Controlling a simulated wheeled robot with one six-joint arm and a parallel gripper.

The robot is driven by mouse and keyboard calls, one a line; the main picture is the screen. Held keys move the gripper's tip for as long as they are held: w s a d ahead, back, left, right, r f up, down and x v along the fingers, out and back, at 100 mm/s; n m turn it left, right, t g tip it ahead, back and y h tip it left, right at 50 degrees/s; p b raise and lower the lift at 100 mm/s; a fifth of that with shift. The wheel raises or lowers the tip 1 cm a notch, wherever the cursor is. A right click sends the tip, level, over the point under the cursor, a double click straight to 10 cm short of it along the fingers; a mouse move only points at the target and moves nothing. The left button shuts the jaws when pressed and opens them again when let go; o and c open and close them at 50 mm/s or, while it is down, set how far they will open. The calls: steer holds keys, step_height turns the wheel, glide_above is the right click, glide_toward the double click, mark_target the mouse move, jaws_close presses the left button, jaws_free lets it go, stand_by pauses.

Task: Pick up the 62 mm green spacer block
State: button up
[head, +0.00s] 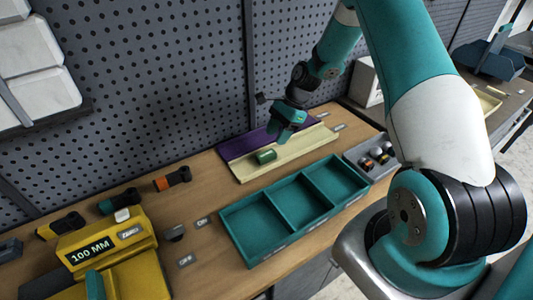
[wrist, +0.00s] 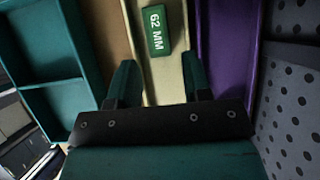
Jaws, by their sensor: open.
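The green spacer block (wrist: 157,31), marked 62 MM, lies on a pale yellow tray strip (wrist: 146,82) in the wrist view. In the head view the block (head: 265,156) sits near the left part of the pale yellow strip (head: 306,147). My gripper (wrist: 161,80) is open and empty in the wrist view. Its two fingers point toward the block, which lies beyond the fingertips and between their lines. In the head view my gripper (head: 287,125) is behind and right of the block, and its fingertips are hard to make out.
A purple strip (head: 240,145) runs behind the yellow one, near the pegboard wall (head: 170,70). A teal three-compartment tray (head: 258,249) stands in front, empty. A yellow device marked 100 MM (head: 100,245) is at left. A grey holder (head: 358,158) with small round items is at right.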

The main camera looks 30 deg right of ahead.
mark_target(266, 154)
steer(key=shift+x, duration=0.85)
steer(key=p+x, duration=0.3)
steer(key=x, duration=0.1)
steer(key=shift+s+a, duration=0.2)
steer(key=shift+a, duration=0.05)
steer(key=shift+a+f, duration=0.2)
steer(key=shift+f, duration=0.3)
steer(key=c, duration=0.7)
steer(key=shift+r, duration=0.1)
steer(key=shift+c, duration=0.2)
